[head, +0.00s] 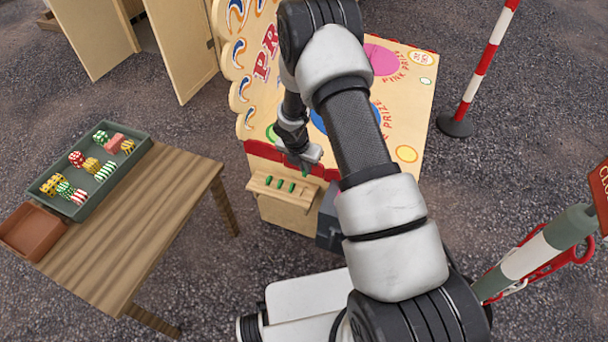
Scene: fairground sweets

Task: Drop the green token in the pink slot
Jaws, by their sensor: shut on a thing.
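My gripper (304,165) is over the front edge of the prize board (410,120), just above a small wooden ledge (262,189). It is shut on a green token (305,173), of which only a small bit shows under the fingers. Several more green tokens (280,184) stand in a row on the ledge, just left of and below the gripper. The pink circle (383,58), lettered as the pink prize, is at the far part of the board, right of my arm. I cannot make out a slot in it; my arm hides part of the board.
A wooden table (150,210) at left bears a green-grey tray (118,178) of patterned sweets and a brown tray (32,230). A red-and-white post (485,65) stands right of the board, and a striped barrier (525,258) at lower right. A grey box (328,222) is beside the ledge.

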